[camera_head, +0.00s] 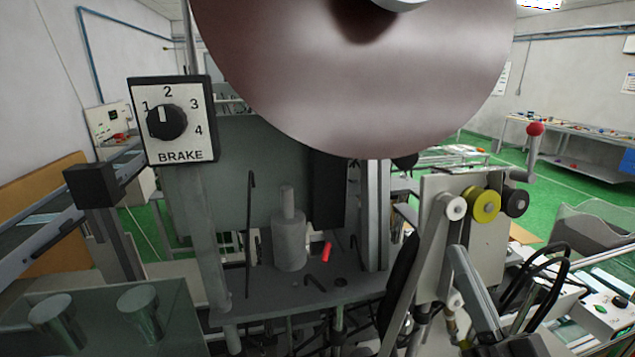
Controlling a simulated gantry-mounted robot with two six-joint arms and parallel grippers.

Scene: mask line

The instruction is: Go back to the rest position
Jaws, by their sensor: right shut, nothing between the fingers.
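My right gripper (459,262) is at the lower right, pointing up and left, in front of a pale upright plate (440,190). It is shut and holds nothing. Dark cables loop beside it on the right. It is apart from the red cylinder on the machine's shelf. My left gripper is not in view.
A large dark red reel (350,90) fills the top middle. A brake dial box (200,118) stands left. The machine shelf (265,290) bears a grey cylinder (289,240) and a small red cylinder (328,251). A red-knobbed crank (535,129) stands out at right.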

